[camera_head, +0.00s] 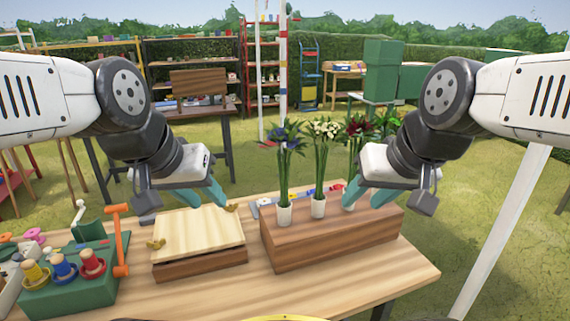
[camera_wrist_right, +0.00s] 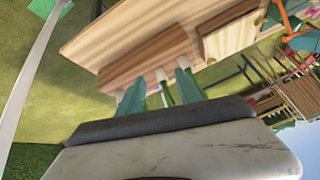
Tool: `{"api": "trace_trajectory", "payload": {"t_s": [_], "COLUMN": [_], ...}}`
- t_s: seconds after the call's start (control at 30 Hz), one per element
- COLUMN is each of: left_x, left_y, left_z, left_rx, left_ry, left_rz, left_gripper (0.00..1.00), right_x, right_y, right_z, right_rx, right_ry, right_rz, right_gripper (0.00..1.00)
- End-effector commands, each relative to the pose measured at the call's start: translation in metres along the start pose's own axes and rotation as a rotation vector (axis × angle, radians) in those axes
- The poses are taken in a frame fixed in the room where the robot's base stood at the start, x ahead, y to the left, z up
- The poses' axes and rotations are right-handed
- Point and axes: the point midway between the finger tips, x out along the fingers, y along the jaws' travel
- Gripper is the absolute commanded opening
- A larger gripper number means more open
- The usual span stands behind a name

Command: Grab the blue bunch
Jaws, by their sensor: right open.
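The blue bunch (camera_head: 287,135) has dark blue flowers on long green stems and stands upright in a small white pot (camera_head: 284,216) at the left end of the wooden block (camera_head: 330,245). My left gripper (camera_head: 209,203) is open and empty above the light wooden board, left of the blue bunch and apart from it. My right gripper (camera_head: 361,206) is open at the right side of the block, by the red bunch. In the right wrist view its teal fingers (camera_wrist_right: 160,84) stand apart with green stems showing between them; I cannot tell whether they touch.
A white bunch (camera_head: 323,130) and a red bunch (camera_head: 360,128) stand right of the blue one. A light wooden board (camera_head: 200,235) with wing nuts lies left of the block. A green spool rack (camera_head: 70,285) is at the left. The front right tabletop is clear.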

Motion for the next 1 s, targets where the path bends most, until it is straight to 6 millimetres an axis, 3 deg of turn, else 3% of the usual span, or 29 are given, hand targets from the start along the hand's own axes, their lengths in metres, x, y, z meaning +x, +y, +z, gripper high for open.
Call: {"api": "trace_trajectory", "payload": {"t_s": [0.03,0.17,0.27,0.47,0.7,0.83,1.0], "left_x": [0.0,0.0,0.0,0.0,0.0,0.0,0.0], "left_y": [0.0,0.0,0.0,0.0,0.0,0.0,0.0], "left_z": [0.0,0.0,0.0,0.0,0.0,0.0,0.0], "left_rx": [0.0,0.0,0.0,0.0,0.0,0.0,0.0], "left_ry": [0.0,0.0,0.0,0.0,0.0,0.0,0.0], "left_rz": [0.0,0.0,0.0,0.0,0.0,0.0,0.0], "left_gripper": [0.36,0.36,0.36,0.36,0.36,0.36,0.36], "right_x": [0.0,-0.001,-0.002,0.005,0.036,0.057,0.075], "right_y": [0.0,-0.001,-0.006,-0.03,-0.082,-0.116,-0.147], "right_z": [0.0,-0.006,-0.024,-0.094,-0.175,-0.204,-0.223], "right_rx": [0.0,-0.015,-0.069,-0.275,-0.53,-0.637,-0.716], "right_ry": [0.0,-0.01,-0.049,-0.194,-0.357,-0.42,-0.466], "right_rz": [0.0,0.0,0.004,0.04,0.137,0.199,0.258], "right_gripper": [0.42,0.67,0.83,0.83,0.83,0.83,0.83]}}
